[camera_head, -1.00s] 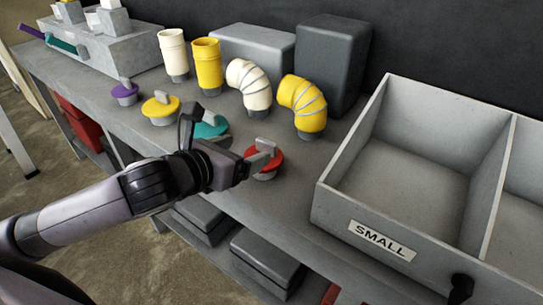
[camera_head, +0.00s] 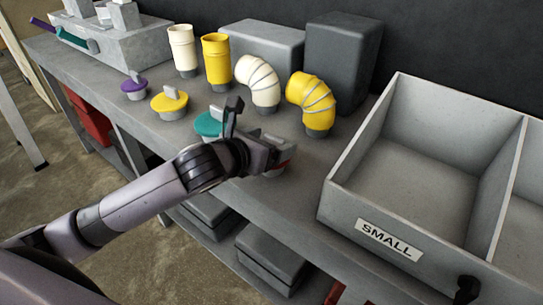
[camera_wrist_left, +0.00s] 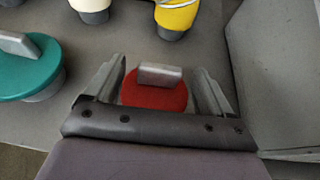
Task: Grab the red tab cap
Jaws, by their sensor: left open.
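The red tab cap (camera_wrist_left: 153,94) has a flat red disc with an upright grey tab. In the left wrist view it lies between the two open fingers of my left gripper (camera_wrist_left: 160,92), with a finger on each side and no clear grip on it. In the head view my left gripper (camera_head: 272,155) covers most of the red tab cap (camera_head: 285,165), so only a bit of red shows at the fingers. The cap sits on the grey bench (camera_head: 310,205). My right gripper is not in view.
A teal tab cap (camera_head: 208,125) stands just left of the gripper, with yellow (camera_head: 168,104) and purple (camera_head: 134,88) caps farther left. White (camera_head: 260,82) and yellow (camera_head: 312,100) elbows stand behind. A grey bin labelled SMALL (camera_head: 345,205) is close on the right.

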